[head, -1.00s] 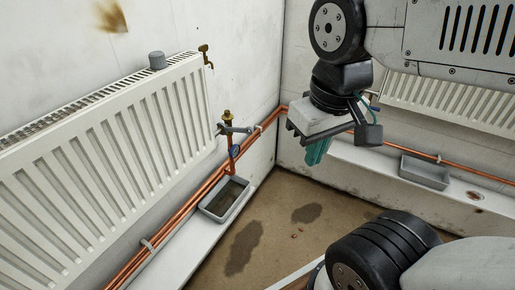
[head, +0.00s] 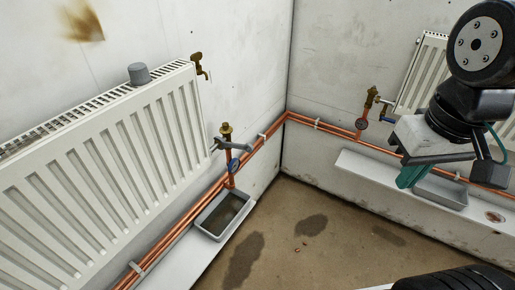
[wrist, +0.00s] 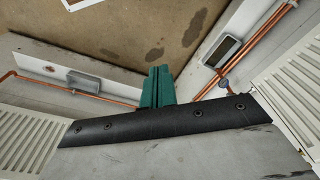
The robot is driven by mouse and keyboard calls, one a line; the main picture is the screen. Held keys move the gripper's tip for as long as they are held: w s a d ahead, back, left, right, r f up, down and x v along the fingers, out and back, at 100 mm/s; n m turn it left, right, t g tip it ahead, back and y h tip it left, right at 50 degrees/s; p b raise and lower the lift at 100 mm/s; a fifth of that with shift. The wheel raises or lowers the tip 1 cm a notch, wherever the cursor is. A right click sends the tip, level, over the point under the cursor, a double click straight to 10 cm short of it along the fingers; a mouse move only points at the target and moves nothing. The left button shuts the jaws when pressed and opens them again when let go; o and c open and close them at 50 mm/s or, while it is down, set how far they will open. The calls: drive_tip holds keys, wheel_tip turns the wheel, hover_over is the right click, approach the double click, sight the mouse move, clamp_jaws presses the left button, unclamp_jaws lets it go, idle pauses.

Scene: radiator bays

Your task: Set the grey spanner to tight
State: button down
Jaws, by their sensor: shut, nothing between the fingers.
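The grey spanner (head: 232,145) sits on the brass valve (head: 226,130) of the copper riser at the right end of the left radiator. It lies roughly level and points to the right, away from the radiator. A round blue gauge (head: 234,164) is just below it; its face is too small to read. My gripper (head: 409,177) is at the right, well apart from the spanner, with its teal fingers pointing down. In the wrist view the teal fingers (wrist: 157,88) are together and empty. The spanner cannot be made out in the wrist view.
The left radiator (head: 100,170) carries a grey cap (head: 139,73) and a brass tap (head: 199,66). A grey tray (head: 224,213) stands below the left valve. A second valve (head: 371,96) with a blue handle (head: 386,119) is by the right radiator, above another tray (head: 440,191). Copper pipes run along both walls.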

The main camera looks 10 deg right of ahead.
drive_tip(key=w+a+f+m+g+y, duration=0.3)
drive_tip(key=w+a+y, duration=0.25)
drive_tip(key=a, duration=0.25)
drive_tip(key=w+a+f+m+g+y, duration=0.3)
drive_tip(key=w+a+f+m+y, duration=0.1)
drive_tip(key=a+y, duration=0.4)
drive_tip(key=m+t, duration=1.6)
drive_tip(key=m, duration=0.3)
approach(237, 146)
drive_tip(key=w+a+f, duration=0.4)
drive_tip(key=w, duration=0.1)
drive_tip(key=shift+s+a+r, duration=0.1)
drive_tip(key=shift+a+r, duration=0.3)
drive_tip(key=shift+r, duration=0.05)
